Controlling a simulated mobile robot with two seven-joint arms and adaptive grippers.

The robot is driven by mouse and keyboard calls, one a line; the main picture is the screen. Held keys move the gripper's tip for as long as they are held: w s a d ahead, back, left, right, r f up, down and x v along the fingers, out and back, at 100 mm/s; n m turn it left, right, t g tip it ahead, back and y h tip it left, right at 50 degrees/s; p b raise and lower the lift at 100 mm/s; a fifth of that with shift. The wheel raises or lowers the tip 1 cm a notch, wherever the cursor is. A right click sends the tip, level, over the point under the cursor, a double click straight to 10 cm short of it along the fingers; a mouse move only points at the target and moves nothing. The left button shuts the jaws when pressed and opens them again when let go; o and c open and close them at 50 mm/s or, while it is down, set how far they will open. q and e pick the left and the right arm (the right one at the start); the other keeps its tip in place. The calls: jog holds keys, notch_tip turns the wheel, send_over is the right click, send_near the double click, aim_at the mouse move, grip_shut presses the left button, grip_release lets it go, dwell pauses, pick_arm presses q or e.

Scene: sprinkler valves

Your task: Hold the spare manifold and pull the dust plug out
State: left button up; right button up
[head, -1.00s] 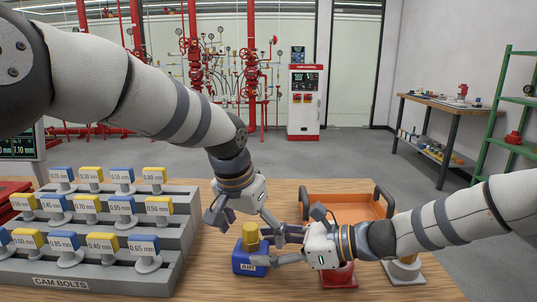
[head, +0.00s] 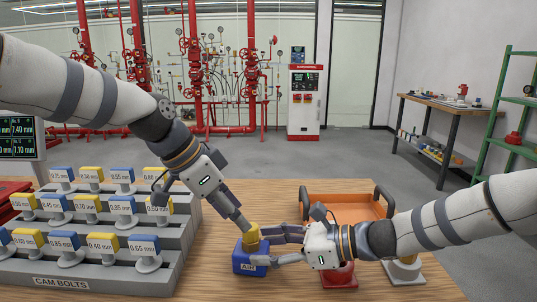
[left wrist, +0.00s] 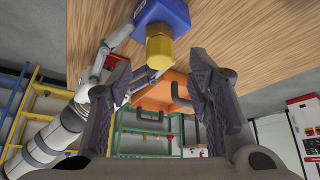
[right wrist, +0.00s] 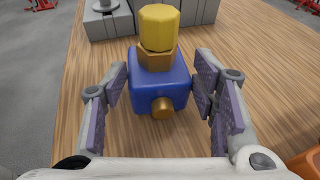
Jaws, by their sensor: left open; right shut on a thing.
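The spare manifold (head: 250,263) is a blue block marked AIR, standing on the wooden table in the head view. It also shows in the right wrist view (right wrist: 158,80), with a brass fitting on its near face. The yellow dust plug (head: 251,238) sits upright in a brass collar on its top. My right gripper (head: 272,247) is shut on the manifold, one finger on each side. My left gripper (head: 240,222) is open above and beside the plug. In the left wrist view the plug (left wrist: 160,52) shows between and beyond the open fingers.
A stepped grey rack of cam bolts (head: 80,283) fills the table's left side. An orange tray (head: 345,199) lies behind my right gripper. The table's front middle is clear.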

aim_at(251, 232)
pick_arm(q)
jog(key=x, duration=0.7)
grip_shut()
jog(key=o, duration=1.3)
grip_release()
